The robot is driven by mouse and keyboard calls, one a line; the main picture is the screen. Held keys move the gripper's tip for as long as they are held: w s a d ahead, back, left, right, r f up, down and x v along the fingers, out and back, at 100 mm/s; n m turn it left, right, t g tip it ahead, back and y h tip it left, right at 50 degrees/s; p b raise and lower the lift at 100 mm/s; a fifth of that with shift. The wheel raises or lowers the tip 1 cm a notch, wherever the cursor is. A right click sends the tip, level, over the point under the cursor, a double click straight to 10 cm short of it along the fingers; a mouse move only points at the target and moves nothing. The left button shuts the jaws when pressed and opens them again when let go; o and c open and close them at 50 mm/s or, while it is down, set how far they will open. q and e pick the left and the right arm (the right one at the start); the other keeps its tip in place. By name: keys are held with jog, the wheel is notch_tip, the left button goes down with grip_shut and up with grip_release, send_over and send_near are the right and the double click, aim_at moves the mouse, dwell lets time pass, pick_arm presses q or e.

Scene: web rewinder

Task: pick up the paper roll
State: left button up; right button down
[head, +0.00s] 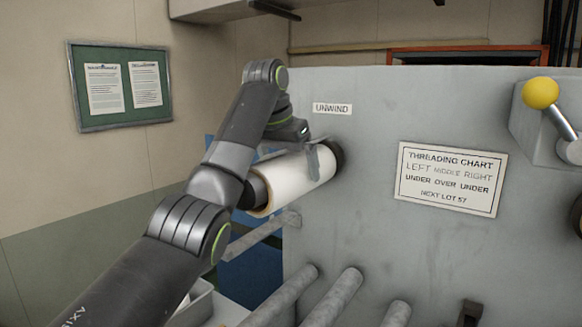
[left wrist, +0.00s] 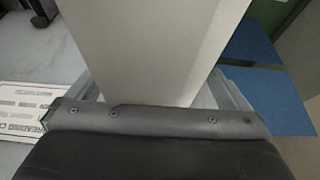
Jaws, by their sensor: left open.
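The white paper roll (head: 297,181) sits on a dark spindle that sticks out of the grey machine panel under the UNWIND label. Its brown core edge faces the near left. My left gripper (head: 312,158) is over the roll from above, with one pale finger seen against the roll near the panel end. In the left wrist view the roll (left wrist: 155,50) fills the middle, and pale finger parts of my open left gripper (left wrist: 163,88) show on both sides of it. Whether the fingers touch the roll cannot be told. My right gripper is not in view.
The grey panel (head: 365,120) stands right behind the roll and carries a threading chart (head: 450,178). Several grey rollers (head: 335,297) stick out below. A yellow-knobbed lever (head: 541,93) is at the upper right. A green notice board (head: 120,86) hangs on the left wall.

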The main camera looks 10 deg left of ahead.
pick_arm(q)
jog(key=shift+s, duration=0.15)
jog(key=shift+f, duration=0.1)
jog(key=c, duration=1.1)
jog(key=shift+c, duration=0.8)
